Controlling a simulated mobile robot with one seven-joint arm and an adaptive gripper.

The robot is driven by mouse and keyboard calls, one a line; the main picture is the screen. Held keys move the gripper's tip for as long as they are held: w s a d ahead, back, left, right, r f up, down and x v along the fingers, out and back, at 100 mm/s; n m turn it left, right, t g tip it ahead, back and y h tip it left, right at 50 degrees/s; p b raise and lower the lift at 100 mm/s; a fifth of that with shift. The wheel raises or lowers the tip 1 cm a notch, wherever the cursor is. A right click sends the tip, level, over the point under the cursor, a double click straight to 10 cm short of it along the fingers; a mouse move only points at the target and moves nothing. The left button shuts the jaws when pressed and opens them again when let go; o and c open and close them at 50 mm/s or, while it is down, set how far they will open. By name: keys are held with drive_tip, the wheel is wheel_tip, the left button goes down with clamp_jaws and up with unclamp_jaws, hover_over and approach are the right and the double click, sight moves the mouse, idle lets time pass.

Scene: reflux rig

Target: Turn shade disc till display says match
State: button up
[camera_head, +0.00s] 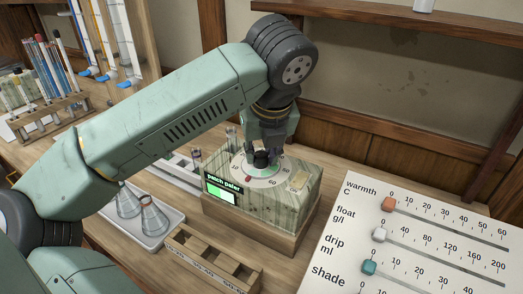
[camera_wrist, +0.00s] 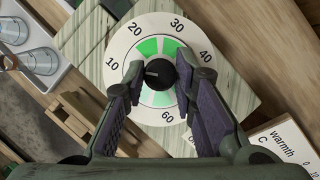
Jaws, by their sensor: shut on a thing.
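The shade disc (camera_head: 244,171) is a pale round dial on top of a green striped box (camera_head: 277,212). In the wrist view the disc (camera_wrist: 116,52) carries numbers from 10 to 60 and a ring of green patches, dark to pale. A black knob (camera_wrist: 157,76) stands at its centre, with a light mark pointing left. My gripper (camera_wrist: 161,71) is over the disc, shut on the knob, with a finger on each side; my gripper also shows in the head view (camera_head: 264,156). The display (camera_head: 222,193) on the box front reads "patch paler" above bright green patches.
A tray with flasks (camera_head: 153,219) stands left of the box. An empty wooden rack (camera_head: 211,262) is in front of it. A white slider board (camera_head: 420,240) with warmth, float, drip and shade scales lies to the right. Tube racks (camera_head: 40,110) stand at the far left.

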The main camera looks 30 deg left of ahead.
clamp_jaws()
drive_tip(key=shift+f+b, duration=0.1)
drive_tip(key=shift+b, duration=0.25)
drive_tip(key=shift+f+m+b, duration=0.1)
drive_tip(key=shift+m+b, duration=0.2)
drive_tip(key=shift+b, duration=0.05)
drive_tip(key=m+t+h+b, duration=0.1)
drive_tip(key=m+b, duration=0.1)
drive_tip(key=b, duration=0.1)
drive_tip(key=shift+a+f+m, duration=0.1)
drive_tip(key=shift+m, duration=0.3)
drive_tip(key=m+h+b, duration=0.1)
drive_tip(key=m+b, duration=0.1)
drive_tip(key=m, duration=0.1)
drive_tip(key=shift+s+r, duration=0.1)
drive_tip(key=shift+r, duration=0.1)
drive_tip(key=shift+a+r+m+h+b, duration=0.1)
drive_tip(key=shift+m+h+b, duration=0.5)
drive_tip(key=shift+m, duration=1)
